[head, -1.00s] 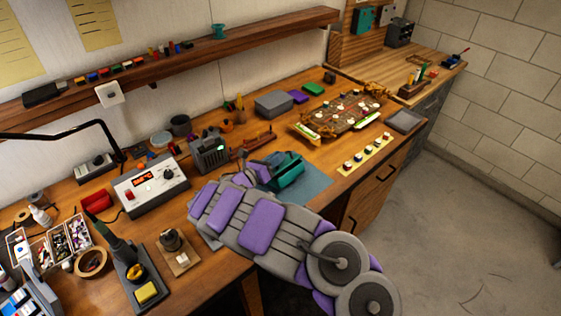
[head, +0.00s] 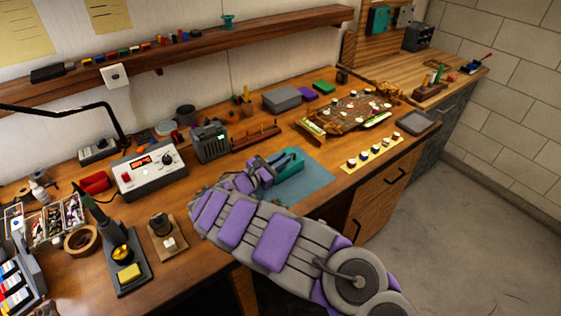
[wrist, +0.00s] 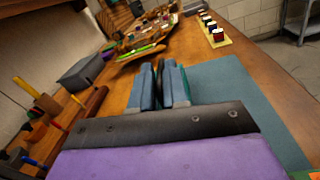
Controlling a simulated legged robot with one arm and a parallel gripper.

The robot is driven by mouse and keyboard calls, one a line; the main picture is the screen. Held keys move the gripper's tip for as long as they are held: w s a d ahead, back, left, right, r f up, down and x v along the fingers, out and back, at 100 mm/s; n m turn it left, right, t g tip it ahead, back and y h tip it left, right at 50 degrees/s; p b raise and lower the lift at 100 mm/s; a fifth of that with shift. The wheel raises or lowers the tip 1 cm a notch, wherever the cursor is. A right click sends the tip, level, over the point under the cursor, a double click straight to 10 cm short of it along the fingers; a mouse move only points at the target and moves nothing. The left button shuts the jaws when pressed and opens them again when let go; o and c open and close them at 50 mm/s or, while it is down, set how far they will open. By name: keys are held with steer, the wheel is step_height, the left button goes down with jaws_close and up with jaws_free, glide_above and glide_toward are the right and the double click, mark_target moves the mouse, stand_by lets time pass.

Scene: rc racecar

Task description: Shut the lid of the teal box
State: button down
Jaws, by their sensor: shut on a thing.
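The teal box (head: 290,167) stands on a blue-grey mat on the workbench, partly hidden by my gripper in the head view. My gripper (head: 264,166) is at its left side. In the wrist view my gripper (wrist: 162,84) points forward along the bench, with its two blue-grey fingers close together. A thin teal edge (wrist: 161,72) shows between the fingers, apparently the lid. More teal shows just right of the right finger. The lid's exact angle is hidden by my gripper and arm.
The blue-grey mat (head: 318,177) has free room right of the box. A wooden rack (head: 256,139), a grey box (head: 281,99) and a brown board with parts (head: 345,115) lie behind. A yellow strip with several blocks (head: 374,154) lies to the right.

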steer(key=shift+s+d+f, duration=0.15)
steer(key=shift+s+f, duration=0.05)
steer(key=shift+f, duration=0.35)
steer(key=c, duration=1.6)
jaws_free()
steer(key=o, duration=0.3)
steer(key=shift+w+f, duration=0.1)
steer(key=shift+w, duration=0.15)
steer(key=shift+o, duration=0.5)
steer(key=shift+s+r, duration=0.1)
steer(key=shift+r, duration=0.15)
steer(key=shift+s+a+r, duration=0.1)
steer(key=shift+s+a, duration=0.15)
steer(key=shift+a, duration=0.15)
steer(key=p+v, duration=0.2)
steer(key=v, duration=0.9)
steer(key=shift+p, duration=0.4)
